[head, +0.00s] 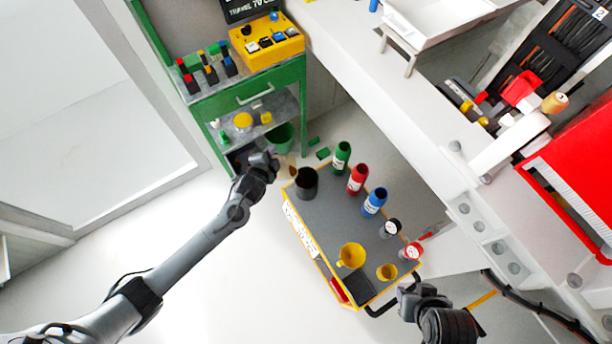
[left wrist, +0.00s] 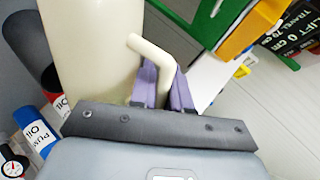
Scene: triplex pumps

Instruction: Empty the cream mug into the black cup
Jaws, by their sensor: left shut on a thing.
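The cream mug (left wrist: 92,45) fills the upper left of the left wrist view, with its handle (left wrist: 152,58) between the purple fingers of my left gripper (left wrist: 160,85). In the head view my left gripper (head: 272,163) is just left of the black cup (head: 306,183), at the far-left end of the cart. The mug shows there only as a small pale patch with brown in it, apparently tilted, close to the cup's rim. Whether it touches the cup is unclear. My right gripper (head: 422,297) is near the cart's lower right corner; its fingers are not clear.
Green (head: 341,158), red (head: 357,179) and blue (head: 374,202) bottles stand right of the cup on the grey cart top (head: 325,225). A green shelf unit (head: 250,95) is behind my left gripper.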

